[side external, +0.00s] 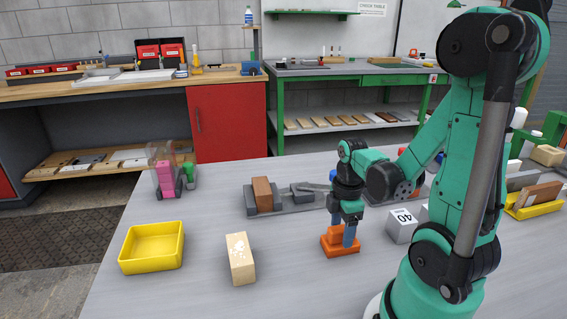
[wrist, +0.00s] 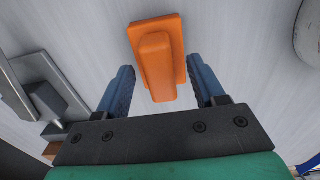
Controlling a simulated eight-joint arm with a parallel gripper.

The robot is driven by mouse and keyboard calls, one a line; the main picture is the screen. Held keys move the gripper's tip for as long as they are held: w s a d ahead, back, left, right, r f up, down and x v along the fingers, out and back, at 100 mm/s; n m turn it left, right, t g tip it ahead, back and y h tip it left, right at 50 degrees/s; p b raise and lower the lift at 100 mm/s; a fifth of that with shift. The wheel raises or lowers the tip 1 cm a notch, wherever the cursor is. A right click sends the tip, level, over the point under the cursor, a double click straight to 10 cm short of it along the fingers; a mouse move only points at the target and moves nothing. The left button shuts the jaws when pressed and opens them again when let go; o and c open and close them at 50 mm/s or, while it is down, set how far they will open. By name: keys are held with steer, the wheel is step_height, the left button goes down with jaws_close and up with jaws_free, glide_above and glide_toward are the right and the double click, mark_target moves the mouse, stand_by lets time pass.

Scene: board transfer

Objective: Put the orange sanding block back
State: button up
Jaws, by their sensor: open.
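The orange sanding block (side external: 338,246) lies on the grey table, with a wide flat base and a narrower raised grip on top. In the wrist view the block (wrist: 157,60) sits between and slightly beyond the two blue fingers. My gripper (side external: 349,234) points down at the block, its fingers low over it. In the wrist view my gripper (wrist: 162,80) is open, with a gap on each side of the block's grip. I cannot tell whether a finger touches the block.
A yellow tray (side external: 152,248) and a pale wooden block (side external: 241,258) stand to the left. A grey fixture with a brown block (side external: 262,194) is behind. A grey block marked 40 (side external: 401,227) stands just right of my gripper.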

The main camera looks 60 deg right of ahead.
mark_target(342, 227)
step_height(342, 227, up, 12)
steer(key=w+a+f+m+t, duration=0.1)
steer(key=w+a+m+t, duration=0.6)
steer(key=a, duration=0.6)
steer(key=shift+w+a+m, duration=0.4)
steer(key=shift+w+m, duration=0.6)
steer(key=shift+w, duration=0.05)
steer(key=shift+f, duration=0.1)
